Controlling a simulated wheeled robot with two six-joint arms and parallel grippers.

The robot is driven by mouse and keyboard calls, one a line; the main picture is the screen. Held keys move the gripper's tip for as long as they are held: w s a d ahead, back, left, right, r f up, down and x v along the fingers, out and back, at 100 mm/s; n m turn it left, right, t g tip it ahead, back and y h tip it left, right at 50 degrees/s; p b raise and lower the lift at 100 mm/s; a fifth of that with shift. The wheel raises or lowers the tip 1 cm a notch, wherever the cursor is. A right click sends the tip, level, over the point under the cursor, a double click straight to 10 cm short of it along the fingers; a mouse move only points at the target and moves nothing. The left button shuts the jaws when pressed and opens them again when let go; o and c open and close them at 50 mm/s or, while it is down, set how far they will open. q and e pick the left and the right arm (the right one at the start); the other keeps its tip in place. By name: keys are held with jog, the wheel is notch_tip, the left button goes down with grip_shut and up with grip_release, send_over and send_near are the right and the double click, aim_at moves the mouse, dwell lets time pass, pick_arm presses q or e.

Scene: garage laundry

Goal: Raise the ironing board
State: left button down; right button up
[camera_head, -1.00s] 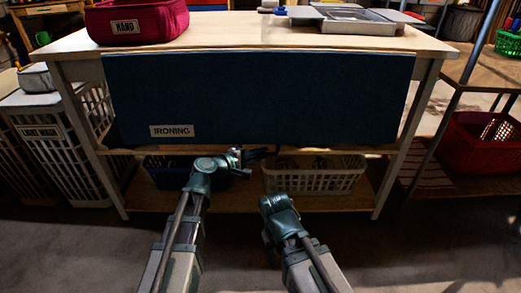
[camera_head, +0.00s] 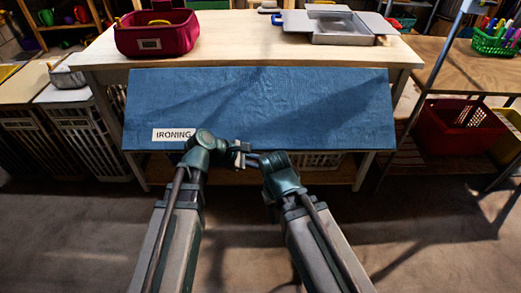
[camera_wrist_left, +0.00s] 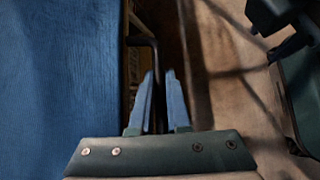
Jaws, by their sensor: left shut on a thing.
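The blue ironing board (camera_head: 290,105), with a white IRONING label (camera_head: 173,135), hangs from the front of the wooden table and slants outward at its lower edge. In the left wrist view its blue face (camera_wrist_left: 60,80) fills the left side. My left gripper (camera_head: 243,156) is at the board's lower edge. In the left wrist view its fingers (camera_wrist_left: 158,78) are shut on a dark bar handle (camera_wrist_left: 152,45) beside the board. My right arm ends close to the left gripper, below the board. Part of my right gripper (camera_wrist_left: 285,35) shows in the left wrist view; its jaw state is unclear.
On the wooden tabletop (camera_head: 225,40) stand a red fabric bin (camera_head: 155,38) and a metal tray (camera_head: 335,30). White hampers (camera_head: 105,130) are at left. A red basket (camera_head: 458,125) sits on the right shelf. The floor in front is clear.

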pick_arm(q)
jog(key=s+r+n+g+p, duration=0.1)
jog(key=s+r+g+p, duration=0.1)
jog(key=r+p, duration=0.7)
jog(key=s+r+n+g+p, duration=0.1)
jog(key=s+r+p, duration=0.3)
jog(key=r+p, duration=0.5)
jog(key=shift+s+r+g, duration=0.2)
jog(key=shift+r+g, duration=0.35)
jog(key=shift+g, duration=0.15)
jog(key=shift+r, duration=0.1)
jog(key=c, duration=1.2)
grip_release()
jog(key=shift+o, duration=0.2)
jog(key=shift+p, duration=0.3)
